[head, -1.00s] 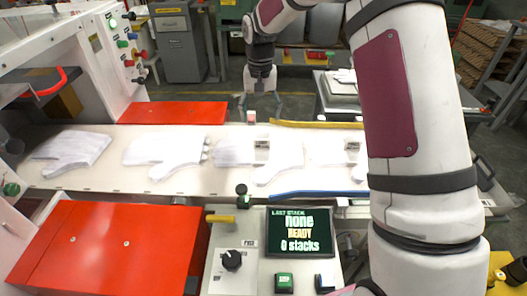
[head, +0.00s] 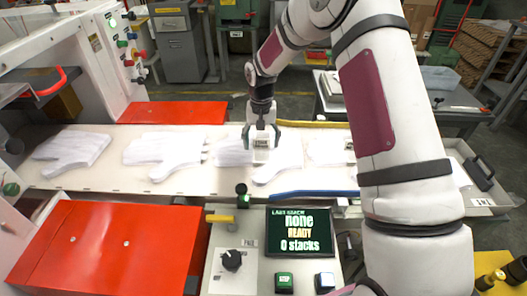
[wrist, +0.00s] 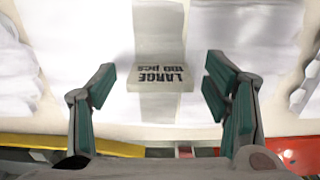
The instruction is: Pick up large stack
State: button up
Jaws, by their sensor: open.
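The large stack (head: 285,165) is a pile of white gloves lying flat on the pale belt. A paper band runs around it, with a label (wrist: 160,77) reading LARGE 100 pcs, upside down in the wrist view. My gripper (head: 262,135) hangs over this stack in the head view and hides part of it. In the wrist view my gripper (wrist: 158,85) is open, its two dark green fingers either side of the label. Nothing is held. I cannot tell how far above the stack the fingertips are.
More white glove piles (head: 165,152) lie to the left on the belt, and a banded one (head: 328,150) to the right. A yellow rail (head: 315,124) edges the belt's far side and a blue rail (head: 315,194) the near side.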

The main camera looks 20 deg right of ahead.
jog(key=c, duration=1.3)
jog(key=shift+r, duration=0.1)
